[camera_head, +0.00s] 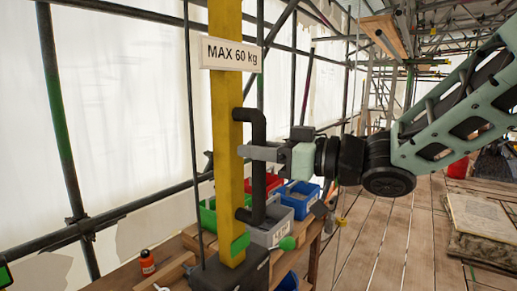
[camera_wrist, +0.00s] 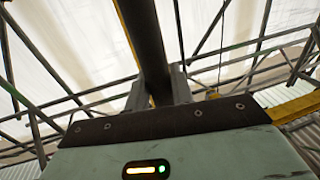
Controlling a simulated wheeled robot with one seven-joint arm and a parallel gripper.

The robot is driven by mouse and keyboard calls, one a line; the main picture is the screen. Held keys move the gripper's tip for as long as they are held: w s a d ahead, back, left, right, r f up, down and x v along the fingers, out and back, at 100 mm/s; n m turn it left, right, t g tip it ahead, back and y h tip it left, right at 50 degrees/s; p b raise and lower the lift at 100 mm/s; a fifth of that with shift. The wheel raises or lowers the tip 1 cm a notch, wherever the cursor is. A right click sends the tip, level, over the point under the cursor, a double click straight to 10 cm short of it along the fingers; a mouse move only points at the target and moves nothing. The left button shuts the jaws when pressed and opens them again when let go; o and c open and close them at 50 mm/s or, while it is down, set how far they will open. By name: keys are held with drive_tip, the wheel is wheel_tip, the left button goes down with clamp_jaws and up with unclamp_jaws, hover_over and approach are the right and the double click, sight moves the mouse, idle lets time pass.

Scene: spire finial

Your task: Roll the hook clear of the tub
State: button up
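A yellow post (camera_head: 229,120) stands upright at the centre left and bears a "MAX 60 kg" sign (camera_head: 231,54). A black C-shaped handle (camera_head: 258,185) is fixed to its right side. My gripper (camera_head: 262,153) reaches in from the right at the handle's upright bar. In the wrist view the dark bar (camera_wrist: 147,40) runs between my two fingers (camera_wrist: 158,92), which look closed on it. A small yellow piece (camera_head: 341,222) on a thin line hangs right of the bench; it may be the hook. I cannot tell which thing is the tub.
An orange bottle (camera_head: 147,262) is at the left. A red bucket (camera_head: 458,168) and a stone slab (camera_head: 483,222) are at the right. The plank floor between is clear.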

clamp_jaws()
drive_tip(key=w+d+p, duration=0.2)
drive_tip(key=w+d, duration=1.1)
drive_tip(key=w, duration=0.3)
drive_tip(key=shift+w+p, duration=0.25)
drive_tip(key=shift+p, duration=0.15)
drive_tip(key=o, duration=0.6)
unclamp_jaws()
drive_tip(key=b+v, duration=0.6)
drive_tip(key=v, duration=1.1)
drive_tip(key=shift+d+b, duration=0.2)
drive_tip(key=shift+b, duration=0.2)
